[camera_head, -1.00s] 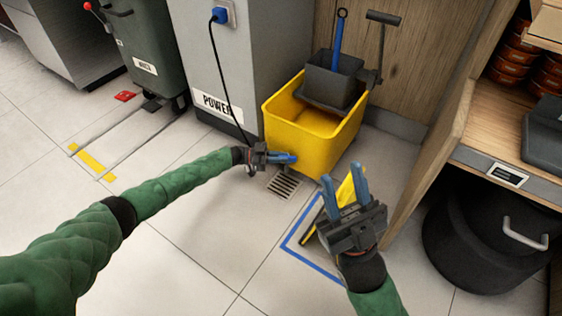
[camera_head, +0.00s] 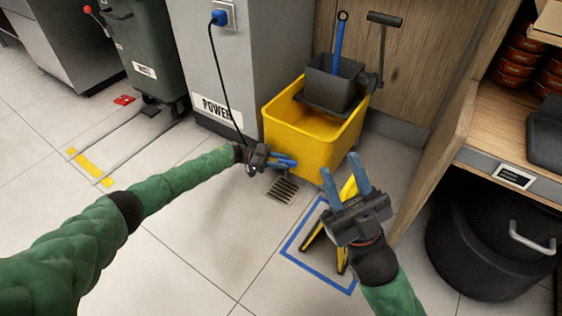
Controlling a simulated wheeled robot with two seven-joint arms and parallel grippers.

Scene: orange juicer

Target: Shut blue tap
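The yellow mop bucket (camera_head: 300,137) stands on the floor beside the grey power cabinet. My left gripper (camera_head: 294,163) is at the bucket's lower front left side, with its blue fingers pointing right, close to the bucket wall. The fingers look close together, and whether there is a gap or something between them is too small to tell. I cannot make out a blue tap apart from the blue fingers; it may be hidden there. My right gripper (camera_head: 341,166) is open and empty, fingers up, in front of the bucket's right side.
A yellow and black folding floor sign (camera_head: 313,231) stands behind my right gripper in a blue floor outline (camera_head: 325,285). A floor drain (camera_head: 284,190) lies below my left gripper. A wooden counter (camera_head: 490,140) and black bin (camera_head: 480,250) are at right.

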